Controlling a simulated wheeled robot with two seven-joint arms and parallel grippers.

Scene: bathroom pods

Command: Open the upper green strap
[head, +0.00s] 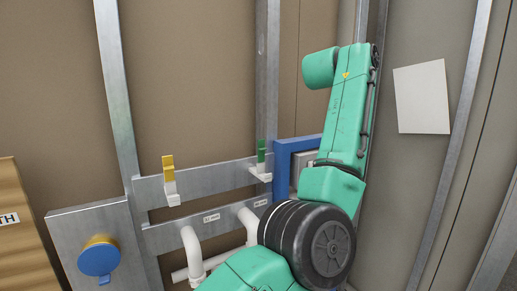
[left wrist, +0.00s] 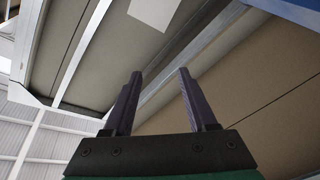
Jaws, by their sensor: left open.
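A green strap (head: 262,150) stands upright on a white clip (head: 260,172) at the horizontal metal rail, in the middle of the head view. It is the only green strap I see. My left gripper (left wrist: 160,78) shows in the left wrist view with its two dark fingers apart and nothing between them. The green strap is not in that view. One of my green arms rises right of the strap in the head view, and no fingers show there. My right gripper is not in view.
A yellow strap (head: 168,165) stands left on the same rail (head: 217,177). White pipes (head: 191,252) and a blue-capped fitting (head: 99,258) sit below. A blue frame (head: 282,163) is close right of the green strap. A white sheet (head: 422,97) hangs on the right wall.

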